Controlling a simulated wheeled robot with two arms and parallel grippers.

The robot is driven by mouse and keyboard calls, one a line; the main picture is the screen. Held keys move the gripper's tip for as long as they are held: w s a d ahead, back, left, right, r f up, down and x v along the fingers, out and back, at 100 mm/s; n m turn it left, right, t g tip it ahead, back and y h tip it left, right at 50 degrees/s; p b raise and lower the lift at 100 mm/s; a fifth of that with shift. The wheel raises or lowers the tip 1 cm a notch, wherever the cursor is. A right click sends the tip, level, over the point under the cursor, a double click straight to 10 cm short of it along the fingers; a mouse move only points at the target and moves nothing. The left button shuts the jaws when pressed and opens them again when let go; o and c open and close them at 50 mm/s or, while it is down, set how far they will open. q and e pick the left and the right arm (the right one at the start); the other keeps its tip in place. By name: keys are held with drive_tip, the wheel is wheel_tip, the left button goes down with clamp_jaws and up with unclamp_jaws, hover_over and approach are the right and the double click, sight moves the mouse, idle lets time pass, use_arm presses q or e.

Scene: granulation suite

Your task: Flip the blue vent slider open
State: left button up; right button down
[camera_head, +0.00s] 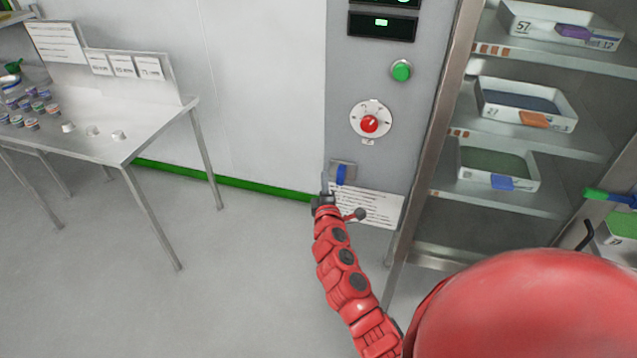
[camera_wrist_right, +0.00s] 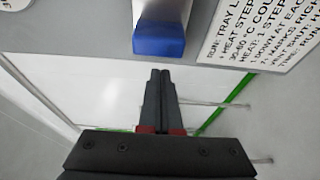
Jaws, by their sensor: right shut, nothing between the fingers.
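The blue vent slider (camera_head: 341,174) sits on a small plate low on the grey control panel (camera_head: 400,160), below the red knob. In the right wrist view the blue slider (camera_wrist_right: 159,38) shows large at the top centre, just beyond my fingertips. My right gripper (camera_head: 325,183) is shut and empty, at the left side of the slider in the head view. In the right wrist view the two closed fingers (camera_wrist_right: 160,75) point at the slider's blue end. I cannot tell whether they touch it. My left gripper is not in view.
Above the slider are a red knob (camera_head: 369,123) and a green button (camera_head: 401,70). A printed label (camera_head: 370,208) is beside and below it. A steel rack (camera_head: 490,196) with trays stands to the right, a steel table (camera_head: 150,117) to the left. Clear floor lies between.

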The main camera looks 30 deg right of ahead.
sight(356, 175)
drive_tip(key=shift+s+d+r, duration=0.1)
drive_tip(key=shift+s+d, duration=0.5)
drive_tip(key=shift+s, duration=0.3)
drive_tip(key=s+d, duration=0.5)
drive_tip(key=shift+s+p, duration=0.3)
drive_tip(key=shift+p, duration=0.1)
